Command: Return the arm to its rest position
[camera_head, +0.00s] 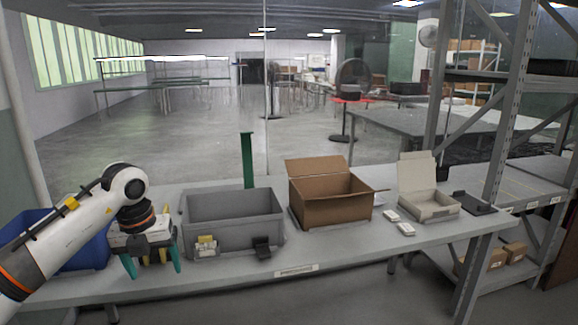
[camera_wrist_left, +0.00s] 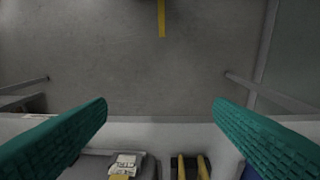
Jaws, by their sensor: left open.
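My left arm comes in from the left in the head view. Its gripper (camera_head: 153,268) hangs over the left part of the long table (camera_head: 350,243), in front of a blue bin and left of the grey bin. The green fingers are spread wide. In the left wrist view the gripper (camera_wrist_left: 160,120) is also open, with nothing between its fingers. Table-edge items show below them, apart from the fingers. My right gripper is not in view.
A blue bin (camera_head: 97,252), grey bin (camera_head: 232,222), open cardboard box (camera_head: 328,205) and open white box (camera_head: 428,207) stand along the table. Small items (camera_head: 206,246) and a black holder (camera_head: 262,247) sit at the grey bin's front. A metal rack post (camera_head: 505,120) rises at right.

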